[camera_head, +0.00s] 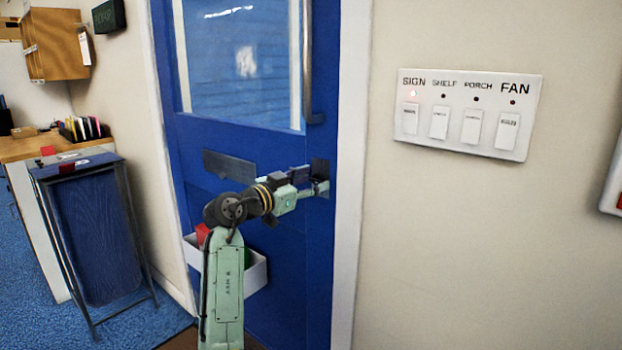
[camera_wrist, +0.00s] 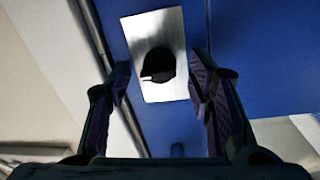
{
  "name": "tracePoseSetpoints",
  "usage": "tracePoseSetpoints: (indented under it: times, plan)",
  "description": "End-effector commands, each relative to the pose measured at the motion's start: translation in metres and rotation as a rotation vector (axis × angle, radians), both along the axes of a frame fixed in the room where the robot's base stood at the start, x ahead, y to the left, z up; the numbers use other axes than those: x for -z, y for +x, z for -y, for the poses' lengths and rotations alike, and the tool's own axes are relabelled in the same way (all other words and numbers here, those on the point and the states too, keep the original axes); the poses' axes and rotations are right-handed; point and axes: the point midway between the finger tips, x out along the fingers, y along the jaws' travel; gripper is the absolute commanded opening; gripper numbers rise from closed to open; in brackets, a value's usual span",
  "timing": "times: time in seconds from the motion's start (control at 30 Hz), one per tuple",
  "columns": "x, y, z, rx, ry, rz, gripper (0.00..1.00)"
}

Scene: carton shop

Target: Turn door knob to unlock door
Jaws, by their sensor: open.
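The blue door (camera_head: 305,260) stands in its white frame and looks closed. In the wrist view a pale metal plate (camera_wrist: 165,28) is fixed to the door, with a round black knob (camera_wrist: 158,62) on it. A short light bar shows across the knob's left part. My gripper (camera_head: 314,187) is at the door's right edge, level with the dark lock plate (camera_head: 320,166), and hides most of the knob in the head view. In the wrist view my gripper (camera_wrist: 158,78) is open, one finger on each side of the knob. Contact cannot be told.
A vertical handle (camera_head: 307,60) runs down the door's upper right. A white box (camera_head: 257,278) with red and green contents is low at the door, behind my arm. A switch panel (camera_head: 467,115) is on the right wall. A blue folding stand (camera_head: 95,230) is at left.

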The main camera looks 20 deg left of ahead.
Motion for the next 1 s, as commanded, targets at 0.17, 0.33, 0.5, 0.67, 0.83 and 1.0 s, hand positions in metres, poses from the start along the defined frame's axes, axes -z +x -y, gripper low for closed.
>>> tracePoseSetpoints:
  times: [0.17, 0.33, 0.5, 0.67, 0.83, 1.0]
  plan:
    - [0.0002, 0.0021, 0.0012, 0.000, 0.001, 0.000, 0.47]
    - [0.0002, 0.0019, 0.0012, 0.000, 0.001, 0.000, 0.44]
    - [0.0001, 0.0018, 0.0011, 0.000, 0.000, 0.000, 0.33]
    - [0.0001, 0.0017, 0.0010, 0.000, 0.000, 0.000, 0.22]
    - [-0.0001, 0.0018, 0.0007, -0.001, 0.000, 0.000, 0.10]
    - [-0.0002, 0.0018, 0.0005, -0.001, 0.000, 0.001, 0.00]
